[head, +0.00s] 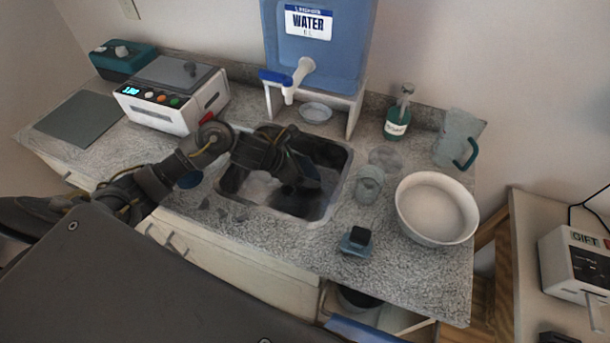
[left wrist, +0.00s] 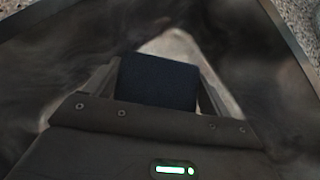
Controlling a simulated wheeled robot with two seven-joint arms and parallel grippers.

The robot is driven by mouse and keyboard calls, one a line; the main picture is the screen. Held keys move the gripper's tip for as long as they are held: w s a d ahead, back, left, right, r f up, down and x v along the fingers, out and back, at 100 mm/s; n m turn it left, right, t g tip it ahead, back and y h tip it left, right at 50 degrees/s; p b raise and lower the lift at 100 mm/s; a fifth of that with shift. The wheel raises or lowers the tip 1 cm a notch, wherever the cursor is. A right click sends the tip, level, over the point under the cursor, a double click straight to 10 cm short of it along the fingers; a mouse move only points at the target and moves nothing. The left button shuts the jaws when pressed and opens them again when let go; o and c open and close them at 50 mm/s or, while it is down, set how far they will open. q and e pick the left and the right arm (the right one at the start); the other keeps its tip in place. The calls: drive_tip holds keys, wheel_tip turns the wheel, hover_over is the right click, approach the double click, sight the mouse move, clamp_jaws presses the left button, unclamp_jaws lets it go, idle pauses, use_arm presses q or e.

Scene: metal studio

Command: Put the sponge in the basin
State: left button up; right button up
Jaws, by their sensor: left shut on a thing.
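My left gripper (head: 299,186) reaches down into the sink basin (head: 344,180) set in the counter. In the left wrist view, my left gripper (left wrist: 158,82) is shut on a dark navy block, which looks like the sponge (left wrist: 156,84). The dark basin interior (left wrist: 45,65) surrounds it in that view, with a pale patch beyond the block. In the head view my gripper and dark shading hide the sponge, and I cannot tell whether it touches the basin floor. My right gripper is not in view.
A white bowl (head: 437,208), a glass (head: 369,184), a small blue-grey item with a black top (head: 356,241), a green soap bottle (head: 397,118) and a pitcher (head: 459,138) stand right of the basin. A water dispenser (head: 318,45) stands behind; a white device (head: 172,93) is left.

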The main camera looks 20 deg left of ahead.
use_arm(q)
drive_tip(key=shift+f, duration=0.75)
drive_tip(key=shift+f+b, duration=0.2)
drive_tip(key=shift+b, duration=0.1)
drive_tip(key=o, duration=0.9)
drive_tip(key=shift+r, duration=0.1)
drive_tip(key=shift+r+p, duration=0.25)
drive_tip(key=shift+p, duration=0.2)
drive_tip(key=shift+b+v, duration=0.45)
drive_tip(key=shift+v, duration=5.5)
